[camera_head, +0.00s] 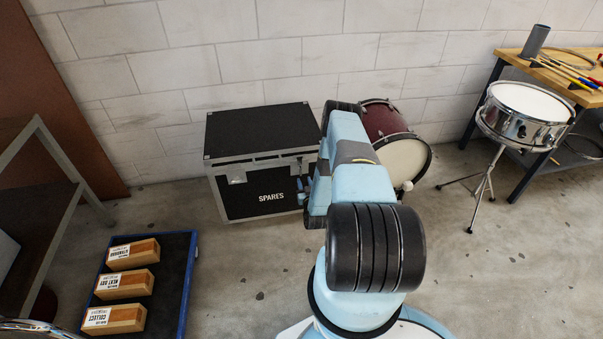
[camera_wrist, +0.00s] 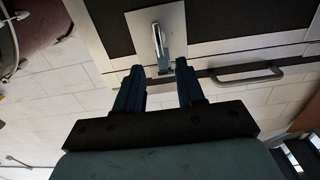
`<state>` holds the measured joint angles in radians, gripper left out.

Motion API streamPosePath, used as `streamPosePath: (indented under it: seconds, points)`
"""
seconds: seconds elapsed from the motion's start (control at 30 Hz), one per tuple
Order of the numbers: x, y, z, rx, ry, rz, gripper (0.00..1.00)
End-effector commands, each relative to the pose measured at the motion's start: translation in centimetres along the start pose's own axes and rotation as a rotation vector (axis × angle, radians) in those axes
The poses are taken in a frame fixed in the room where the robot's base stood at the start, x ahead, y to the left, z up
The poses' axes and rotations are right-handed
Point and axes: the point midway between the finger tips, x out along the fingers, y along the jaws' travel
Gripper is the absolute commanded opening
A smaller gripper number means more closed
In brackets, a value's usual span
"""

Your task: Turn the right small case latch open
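The black case (camera_head: 255,130) with silver edges and the word SPARES stands on the floor against the wall. Its left latch (camera_head: 236,173) shows on the front. The right latch, near my gripper (camera_head: 303,188), is largely hidden by it in the head view. In the wrist view a silver latch (camera_wrist: 158,42) sits on a metal plate, its narrow handle pointing toward my gripper (camera_wrist: 161,72). The two dark blue fingers are apart, with the handle's end showing between their tips. A gap shows on each side; I cannot tell the exact depth.
A metal bar handle (camera_wrist: 248,75) is beside the latch. A dark red drum (camera_head: 385,120) stands right of the case, partly behind my arm. A snare drum (camera_head: 525,103) on a stand is farther right. A blue-edged tray (camera_head: 180,270) with wooden blocks lies at left.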

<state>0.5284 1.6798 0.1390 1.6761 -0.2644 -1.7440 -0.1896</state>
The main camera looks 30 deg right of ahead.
Motion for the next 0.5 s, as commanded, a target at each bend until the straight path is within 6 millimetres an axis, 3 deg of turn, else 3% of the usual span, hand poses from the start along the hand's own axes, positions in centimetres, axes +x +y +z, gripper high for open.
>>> streamPosePath:
  seconds: [0.3, 0.5]
  points:
    - [5.3, 0.0, -0.1, 0.000, 0.002, 0.000, 0.38]
    - [7.1, 0.0, 0.0, 0.000, 0.000, 0.000, 0.38]
